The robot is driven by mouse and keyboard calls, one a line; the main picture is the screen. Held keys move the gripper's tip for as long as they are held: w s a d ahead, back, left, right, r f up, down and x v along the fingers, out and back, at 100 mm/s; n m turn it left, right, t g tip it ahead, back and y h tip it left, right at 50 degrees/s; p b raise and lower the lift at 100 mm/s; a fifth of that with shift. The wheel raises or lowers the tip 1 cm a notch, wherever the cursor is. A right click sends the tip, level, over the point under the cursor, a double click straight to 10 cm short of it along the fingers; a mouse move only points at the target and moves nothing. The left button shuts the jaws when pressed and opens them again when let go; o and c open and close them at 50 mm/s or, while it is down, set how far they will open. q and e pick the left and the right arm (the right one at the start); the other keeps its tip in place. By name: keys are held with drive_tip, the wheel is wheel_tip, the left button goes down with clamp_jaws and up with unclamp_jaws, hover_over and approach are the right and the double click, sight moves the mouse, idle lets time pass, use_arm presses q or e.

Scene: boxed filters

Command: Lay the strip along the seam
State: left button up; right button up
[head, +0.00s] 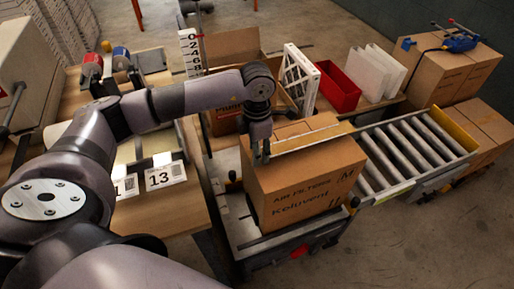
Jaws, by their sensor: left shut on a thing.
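The closed cardboard box (305,195) with printed lettering stands on the low platform in the middle of the head view. A pale narrow strip (312,139) runs across the top of the box, from my gripper toward the right edge. My left gripper (262,155) points down at the left part of the box top and is shut on the strip's near end. The seam is not clearly visible, and I cannot tell whether the strip touches the cardboard along its whole length. My right gripper is not in view.
A roller conveyor (415,150) adjoins the box on the right. Behind stand an open carton (225,48), a framed filter (298,78), a red bin (338,87) and stacked cartons (450,72). A wooden table (165,215) with number cards (165,177) lies at left.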

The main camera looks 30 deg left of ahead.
use_arm(q)
drive_tip(key=o, duration=0.8)
idle(0.5)
wheel_tip(320, 180, up, 9)
drive_tip(key=p, duration=0.5)
idle(0.7)
idle(0.4)
